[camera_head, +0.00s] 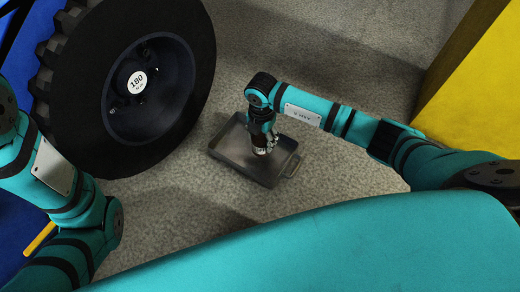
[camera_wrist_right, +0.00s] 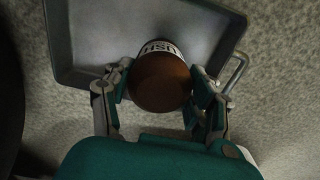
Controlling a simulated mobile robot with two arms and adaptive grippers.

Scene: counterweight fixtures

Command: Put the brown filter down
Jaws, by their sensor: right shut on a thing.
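The brown filter (camera_wrist_right: 160,82) is a round brown canister with a white band and dark lettering, seen in the right wrist view. My right gripper (camera_wrist_right: 161,88) is shut on it, with one finger on each side. In the head view, the right gripper (camera_head: 265,143) and the filter (camera_head: 260,151) are over the grey metal tray (camera_head: 226,157). I cannot tell whether the filter touches the tray floor. The tray's wall also shows in the wrist view (camera_wrist_right: 62,50). My left arm shows at the left edge of the head view, but its gripper is out of view.
A large black wheel (camera_head: 185,45) marked 180 stands left of the tray. A yellow block (camera_head: 475,95) is at the right. The tray has a wire handle (camera_head: 292,165) on its right side. Bare grey floor (camera_head: 320,60) lies behind the tray.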

